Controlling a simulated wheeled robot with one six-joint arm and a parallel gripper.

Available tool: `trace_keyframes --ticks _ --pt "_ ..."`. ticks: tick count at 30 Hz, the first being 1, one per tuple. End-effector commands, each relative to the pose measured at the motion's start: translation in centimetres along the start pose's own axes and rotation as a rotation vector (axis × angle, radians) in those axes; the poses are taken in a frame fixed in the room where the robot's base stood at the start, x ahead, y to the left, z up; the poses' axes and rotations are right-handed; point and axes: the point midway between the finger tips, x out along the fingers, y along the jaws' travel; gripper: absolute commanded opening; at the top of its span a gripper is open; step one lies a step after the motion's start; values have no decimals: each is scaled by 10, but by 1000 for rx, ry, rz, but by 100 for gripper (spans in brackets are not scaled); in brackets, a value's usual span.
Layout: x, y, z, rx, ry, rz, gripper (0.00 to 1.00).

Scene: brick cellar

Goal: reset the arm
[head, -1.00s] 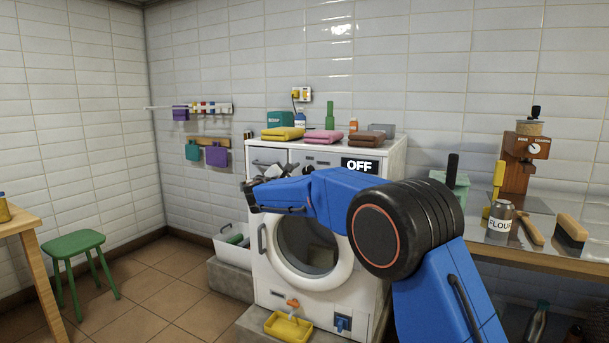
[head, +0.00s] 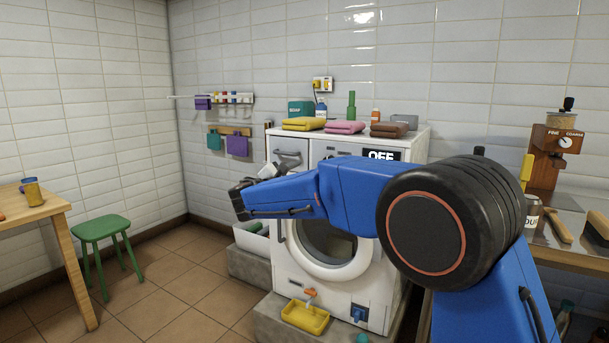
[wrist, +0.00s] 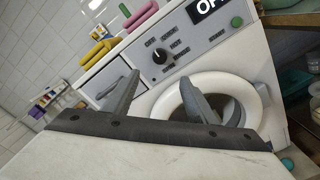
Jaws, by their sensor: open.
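My gripper (head: 243,191) is in front of the upper left part of the washing machine (head: 285,262) in the head view, at the end of my raised blue arm. In the wrist view the two dark fingers of my gripper (wrist: 165,101) stand well apart with nothing between them. Behind them show the machine's drawer front (wrist: 103,86), its dial panel (wrist: 180,45) and the round door (wrist: 262,97).
Folded yellow, pink and brown towels (head: 345,127) lie on the machine. A green stool (head: 100,228) and wooden table (head: 60,207) stand left. A counter with a coffee grinder (head: 545,150) is right. A yellow tray (head: 305,316) sits low in front. Tiled floor is clear at left.

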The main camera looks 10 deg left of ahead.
Motion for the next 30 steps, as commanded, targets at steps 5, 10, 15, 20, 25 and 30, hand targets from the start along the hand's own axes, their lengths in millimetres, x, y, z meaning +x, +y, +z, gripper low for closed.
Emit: trace_keyframes --ticks 5,10,15,20,25,30 --pt "0 0 0 0 0 0 52" --pt "6 -12 14 19 2 -30 52" --pt "24 -65 68 105 12 -157 52" --pt "30 -133 127 223 20 -312 52" --pt "23 -206 181 359 23 -471 52" --pt "1 -275 228 507 18 -620 52"
